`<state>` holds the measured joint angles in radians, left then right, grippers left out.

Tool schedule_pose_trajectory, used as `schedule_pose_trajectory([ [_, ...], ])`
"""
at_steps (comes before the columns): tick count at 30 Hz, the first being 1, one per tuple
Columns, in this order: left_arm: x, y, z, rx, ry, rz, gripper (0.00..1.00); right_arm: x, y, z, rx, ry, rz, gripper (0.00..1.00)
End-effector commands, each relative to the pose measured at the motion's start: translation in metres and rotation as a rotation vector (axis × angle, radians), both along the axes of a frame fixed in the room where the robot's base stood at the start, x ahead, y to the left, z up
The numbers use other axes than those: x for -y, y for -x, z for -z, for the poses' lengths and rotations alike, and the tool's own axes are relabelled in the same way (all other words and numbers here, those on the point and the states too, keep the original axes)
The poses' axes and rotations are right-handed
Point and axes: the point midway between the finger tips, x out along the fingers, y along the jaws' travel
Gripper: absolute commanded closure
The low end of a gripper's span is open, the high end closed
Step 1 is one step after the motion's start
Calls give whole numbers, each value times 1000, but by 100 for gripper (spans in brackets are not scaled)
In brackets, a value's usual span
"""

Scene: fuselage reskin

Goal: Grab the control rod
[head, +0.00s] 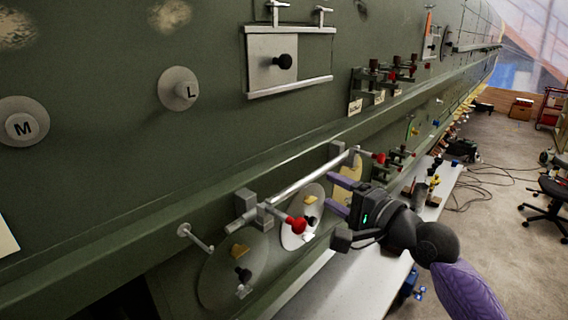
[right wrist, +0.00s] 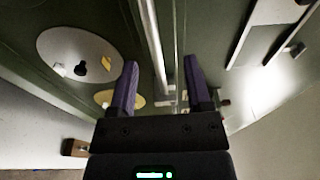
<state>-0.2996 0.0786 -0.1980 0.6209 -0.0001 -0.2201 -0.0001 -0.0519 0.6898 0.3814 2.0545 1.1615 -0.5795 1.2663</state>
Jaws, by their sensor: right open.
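The control rod (head: 305,178) is a silver bar held by grey brackets on the green fuselage side, with red knobs near its ends. My right gripper (head: 333,194) is open, its purple fingers pointing at the panel just below and right of the rod. In the right wrist view the rod (right wrist: 153,45) runs lengthwise through the space between the two open fingertips (right wrist: 160,66). I cannot tell how deep the rod is relative to the tips; nothing is gripped. My left gripper is not in view.
Round discs with black knobs (head: 243,274) sit below the rod. A ledge (head: 150,205) runs along the fuselage above it. Small red-handled levers (head: 393,75) are farther along. A white bench (head: 350,285) stands below; open floor (head: 490,210) lies to the right.

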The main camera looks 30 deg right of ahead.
Motion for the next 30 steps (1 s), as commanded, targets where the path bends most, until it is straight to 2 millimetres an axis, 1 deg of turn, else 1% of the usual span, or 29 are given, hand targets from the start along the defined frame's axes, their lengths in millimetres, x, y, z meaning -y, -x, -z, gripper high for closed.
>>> schedule_pose_trajectory([
  [1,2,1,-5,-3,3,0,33,-2,-10,-3,1,-3,1,37],
  [5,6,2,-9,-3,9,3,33,-5,-28,0,1,-1,2,37],
  [9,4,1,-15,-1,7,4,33,-7,-58,5,-1,0,3,37],
  [12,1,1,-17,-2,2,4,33,-11,-72,5,0,0,3,37],
  [15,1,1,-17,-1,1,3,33,-12,-77,7,-1,2,2,37],
  [19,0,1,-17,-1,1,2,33,-12,-77,7,-2,4,2,37],
  [20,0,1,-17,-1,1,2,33,-12,-77,7,-2,4,2,39],
  [21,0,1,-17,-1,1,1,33,-12,-76,7,-2,4,2,48],
  [23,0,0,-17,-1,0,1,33,-12,-76,7,-2,4,2,60],
  [24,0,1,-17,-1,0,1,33,-12,-76,7,-2,4,2,69],
  [26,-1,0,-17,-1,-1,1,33,-12,-76,7,-2,4,3,82],
  [27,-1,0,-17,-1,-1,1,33,-12,-76,7,-2,4,3,90],
  [28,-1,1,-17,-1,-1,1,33,-12,-76,7,-2,4,3,96],
  [29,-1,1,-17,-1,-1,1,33,-12,-76,7,-2,4,3,100],
  [30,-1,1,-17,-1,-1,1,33,-12,-76,7,-2,4,3,100],
])
